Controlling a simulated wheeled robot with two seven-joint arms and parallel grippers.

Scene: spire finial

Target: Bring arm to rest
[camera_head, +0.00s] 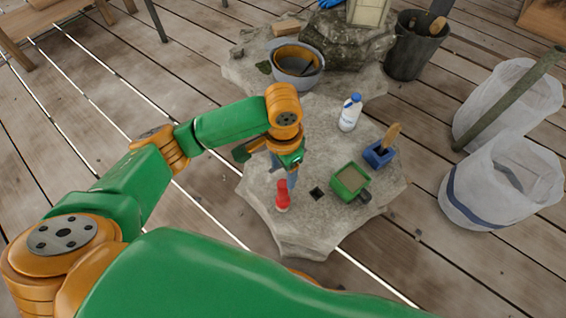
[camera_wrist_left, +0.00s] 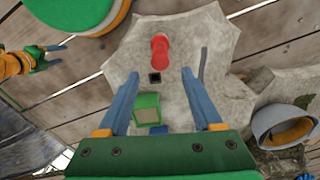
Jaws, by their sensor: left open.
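My left gripper (camera_head: 287,178) hangs over the stone slab (camera_head: 300,235), its blue fingers pointing down. In the left wrist view its fingers (camera_wrist_left: 160,73) are spread apart with nothing between their tips. A red piece (camera_head: 283,196) stands on the slab just below the gripper in the head view. The wrist view shows this red piece (camera_wrist_left: 160,50) beyond the fingertips, apart from them.
A green box (camera_head: 350,181), blue box with a brush (camera_head: 378,154) and white bottle (camera_head: 350,113) stand on the slab. Behind are a grey bucket (camera_head: 297,72) and dark bin (camera_head: 408,55). White sacks (camera_head: 495,185) stand right.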

